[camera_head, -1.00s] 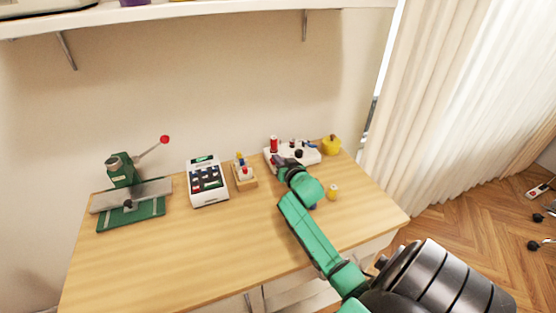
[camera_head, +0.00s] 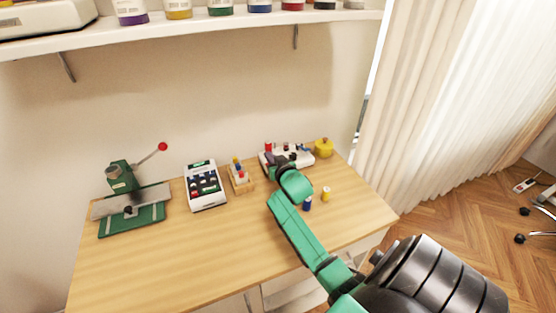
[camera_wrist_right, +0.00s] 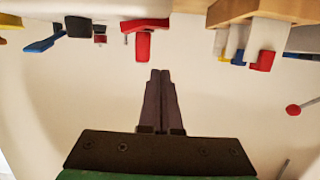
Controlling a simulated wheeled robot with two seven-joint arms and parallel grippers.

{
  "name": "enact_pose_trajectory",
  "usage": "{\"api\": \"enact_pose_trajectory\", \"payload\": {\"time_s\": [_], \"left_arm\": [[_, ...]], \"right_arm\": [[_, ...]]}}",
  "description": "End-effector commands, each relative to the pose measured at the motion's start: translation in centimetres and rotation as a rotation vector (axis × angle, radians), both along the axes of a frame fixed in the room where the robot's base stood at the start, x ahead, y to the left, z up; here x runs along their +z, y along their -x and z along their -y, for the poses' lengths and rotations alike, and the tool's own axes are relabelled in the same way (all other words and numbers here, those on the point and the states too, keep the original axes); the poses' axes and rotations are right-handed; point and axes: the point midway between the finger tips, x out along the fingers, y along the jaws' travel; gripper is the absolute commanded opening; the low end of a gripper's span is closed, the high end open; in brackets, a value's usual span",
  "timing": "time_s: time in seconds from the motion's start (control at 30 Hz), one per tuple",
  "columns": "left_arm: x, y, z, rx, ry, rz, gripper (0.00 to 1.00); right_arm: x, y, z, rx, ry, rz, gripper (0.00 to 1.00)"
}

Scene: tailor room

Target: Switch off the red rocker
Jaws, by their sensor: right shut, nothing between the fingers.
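A white switch panel (camera_head: 300,158) stands at the back right of the table. A red upright part (camera_head: 268,147) is at its left end and also shows in the right wrist view (camera_wrist_right: 143,45). I cannot tell whether this part is the red rocker. My right gripper (camera_wrist_right: 160,73) is shut and empty, its tips pointing toward the panel and just short of the red part in the wrist picture. In the head view my right gripper (camera_head: 272,160) is at the panel's front left and hides part of it. My left gripper is not in view.
A wooden block with coloured pegs (camera_head: 240,179) and a keypad device (camera_head: 207,187) stand left of the panel. Blue (camera_head: 307,203) and yellow (camera_head: 326,194) spools stand right of my arm.

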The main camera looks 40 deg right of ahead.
Motion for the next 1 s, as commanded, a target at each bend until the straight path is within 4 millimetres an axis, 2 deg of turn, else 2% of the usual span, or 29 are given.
{"api": "enact_pose_trajectory", "payload": {"time_s": [0.03,0.2,0.4,0.53,1.0], "left_arm": [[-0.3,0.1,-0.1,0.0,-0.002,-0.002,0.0],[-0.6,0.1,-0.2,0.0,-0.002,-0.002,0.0],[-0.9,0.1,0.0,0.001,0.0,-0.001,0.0],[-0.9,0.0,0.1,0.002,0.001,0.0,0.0],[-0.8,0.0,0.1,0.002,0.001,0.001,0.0]], "right_arm": [[-0.4,1.6,-0.6,0.001,-0.003,-0.007,0.0],[0.6,5.4,-2.1,0.0,-0.003,-0.005,0.0],[1.5,8.3,-3.3,0.0,-0.001,-0.004,0.0],[1.8,8.8,-3.4,0.0,-0.001,-0.003,0.0],[1.8,8.8,-3.4,0.0,-0.001,-0.003,0.0]]}}
